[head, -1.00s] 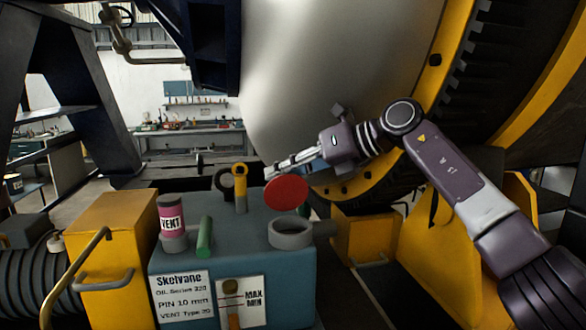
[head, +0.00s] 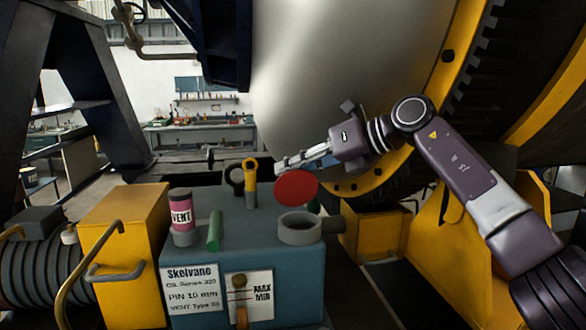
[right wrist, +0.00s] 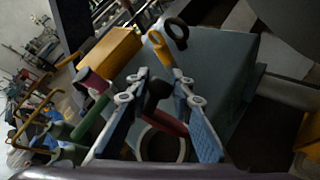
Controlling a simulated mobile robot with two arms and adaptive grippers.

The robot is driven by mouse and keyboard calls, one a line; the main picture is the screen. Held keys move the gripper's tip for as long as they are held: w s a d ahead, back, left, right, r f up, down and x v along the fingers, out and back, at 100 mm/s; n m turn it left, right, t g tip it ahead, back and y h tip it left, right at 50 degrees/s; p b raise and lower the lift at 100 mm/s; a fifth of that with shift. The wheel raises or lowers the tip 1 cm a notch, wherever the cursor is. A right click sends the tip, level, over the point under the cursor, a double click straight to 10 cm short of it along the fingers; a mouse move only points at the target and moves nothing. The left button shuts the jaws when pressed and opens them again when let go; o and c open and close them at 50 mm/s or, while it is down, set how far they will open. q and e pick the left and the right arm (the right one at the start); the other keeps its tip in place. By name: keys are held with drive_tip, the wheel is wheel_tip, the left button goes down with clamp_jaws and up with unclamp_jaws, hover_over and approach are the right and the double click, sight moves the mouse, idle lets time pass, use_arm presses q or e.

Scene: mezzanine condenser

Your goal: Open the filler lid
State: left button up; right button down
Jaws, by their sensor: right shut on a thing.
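The filler lid (head: 297,188) is a red disc. It is tilted up, its face towards the head camera, above the grey ring-shaped filler neck (head: 300,231). The neck's opening is uncovered. My right gripper (head: 280,166) is at the lid's upper left edge, behind it. In the right wrist view its fingers (right wrist: 159,78) stand either side of a dark piece by the red lid (right wrist: 172,122), and the neck (right wrist: 182,150) shows below. The exact grip is partly hidden by the lid. My left gripper is not in view.
The blue-grey tank (head: 260,265) carries a pink VENT cap (head: 181,212), a green stub (head: 214,231) and a yellow ring-topped pin (head: 251,180). A yellow box (head: 125,225) with handles stands left. The large metal drum (head: 340,80) is close behind my right arm.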

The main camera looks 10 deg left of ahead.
drive_tip(key=shift+w+d+f, duration=0.1)
drive_tip(key=shift+w+f, duration=0.05)
drive_tip(key=shift+f, duration=0.1)
